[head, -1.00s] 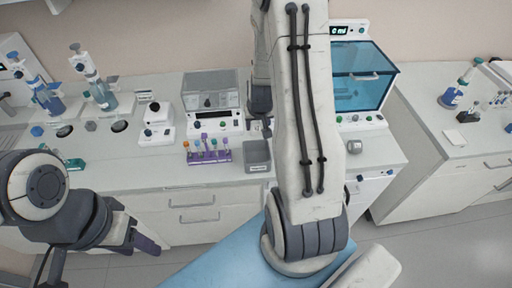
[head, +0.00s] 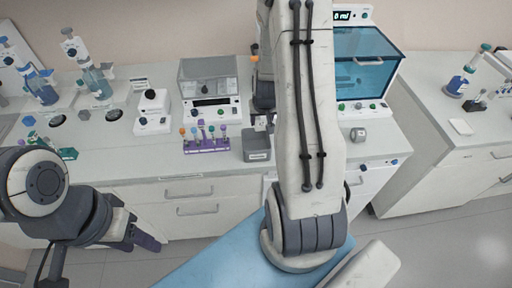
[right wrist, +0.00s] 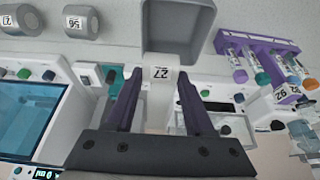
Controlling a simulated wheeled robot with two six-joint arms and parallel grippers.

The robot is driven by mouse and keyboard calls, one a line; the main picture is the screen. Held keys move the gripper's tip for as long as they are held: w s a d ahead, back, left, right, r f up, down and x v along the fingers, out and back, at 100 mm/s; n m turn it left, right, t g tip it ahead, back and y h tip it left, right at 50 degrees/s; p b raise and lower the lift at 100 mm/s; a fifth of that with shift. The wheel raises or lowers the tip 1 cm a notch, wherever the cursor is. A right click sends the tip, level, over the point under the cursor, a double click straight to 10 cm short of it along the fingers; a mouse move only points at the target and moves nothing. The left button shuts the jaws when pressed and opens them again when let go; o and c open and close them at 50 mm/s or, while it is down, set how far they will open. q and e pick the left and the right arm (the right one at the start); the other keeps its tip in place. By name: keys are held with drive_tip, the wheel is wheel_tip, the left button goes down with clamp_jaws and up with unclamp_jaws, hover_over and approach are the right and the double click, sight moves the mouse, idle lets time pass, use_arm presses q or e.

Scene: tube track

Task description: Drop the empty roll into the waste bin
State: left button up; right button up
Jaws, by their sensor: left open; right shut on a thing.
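The grey waste bin (head: 257,155) stands near the front of the bench, open at the top. In the right wrist view its rim (right wrist: 147,30) shows at the top. My right gripper (right wrist: 160,78) is shut on a white piece with a "27" label (right wrist: 161,72), which looks to be the empty roll. It is just beside the bin in that picture, not visibly inside. In the head view my arm partly hides this gripper (head: 262,119) behind the bin. My left gripper (head: 145,238) is open and low at the left, away from the bench.
A purple tube rack (head: 206,145) stands left of the bin, with a boxy instrument (head: 210,90) behind it. A blue-lidded machine (head: 362,70) is at the right. Grey labelled cylinders (right wrist: 82,22) lie near it. Pipettes (head: 88,70) stand at the back left.

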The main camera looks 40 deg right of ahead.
drive_tip(key=o, duration=1.4)
drive_tip(key=shift+c, duration=0.2)
drive_tip(key=shift+r, duration=0.15)
drive_tip(key=shift+s+r, duration=0.1)
drive_tip(key=shift+r, duration=0.25)
drive_tip(key=p+v, duration=0.6)
drive_tip(key=v, duration=0.3)
drive_tip(key=shift+r, duration=0.25)
drive_tip(key=shift+s+a, duration=0.1)
drive_tip(key=shift+a, duration=0.05)
